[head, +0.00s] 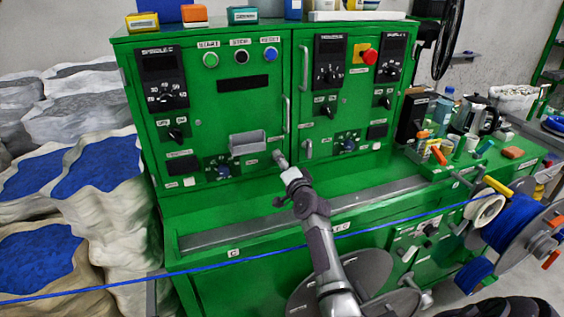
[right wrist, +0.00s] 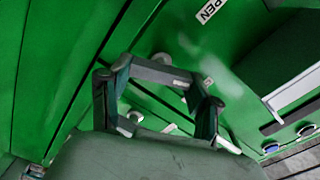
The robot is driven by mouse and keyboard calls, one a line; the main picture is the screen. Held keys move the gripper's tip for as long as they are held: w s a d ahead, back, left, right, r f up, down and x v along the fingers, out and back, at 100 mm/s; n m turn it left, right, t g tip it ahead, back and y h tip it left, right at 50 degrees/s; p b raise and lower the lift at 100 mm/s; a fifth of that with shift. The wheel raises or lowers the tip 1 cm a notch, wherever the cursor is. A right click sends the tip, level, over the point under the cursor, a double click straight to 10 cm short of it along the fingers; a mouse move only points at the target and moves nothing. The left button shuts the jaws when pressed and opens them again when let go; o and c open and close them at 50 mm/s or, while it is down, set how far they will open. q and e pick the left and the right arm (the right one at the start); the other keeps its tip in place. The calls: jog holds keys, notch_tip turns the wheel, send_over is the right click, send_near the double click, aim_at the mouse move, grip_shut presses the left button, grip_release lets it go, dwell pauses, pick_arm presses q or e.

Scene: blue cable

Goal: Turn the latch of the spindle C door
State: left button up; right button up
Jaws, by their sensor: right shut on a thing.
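The green cabinet's left door (head: 225,120), below the "SPINDLE C" sign, has a small grey latch (head: 279,157) at its lower right edge. My right gripper (head: 284,168) reaches up to this latch from below. In the right wrist view, my right gripper (right wrist: 158,76) has its dark fingers close to the green door face, shut on the latch; the fingers hide much of it. A label ending in "PEN" (right wrist: 212,10) is above. The latch's exact angle is hard to tell. My left gripper is not in view.
A vertical handle (head: 285,108) and a grey tray (head: 248,142) are on the door near my gripper. A blue cable (head: 215,263) runs across low in front to the blue spool (head: 512,222) at right. White sacks (head: 90,175) stand at left.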

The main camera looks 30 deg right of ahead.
jog(key=m+p, duration=0.1)
jog(key=m, duration=0.3)
jog(key=shift+f+m, duration=0.15)
jog(key=shift+m, duration=0.15)
dwell(0.5)
jog(key=o, duration=1.1)
jog(key=shift+o, duration=0.2)
jog(key=shift+s, duration=0.1)
jog(key=v, duration=1.1)
jog(key=shift+s, duration=0.4)
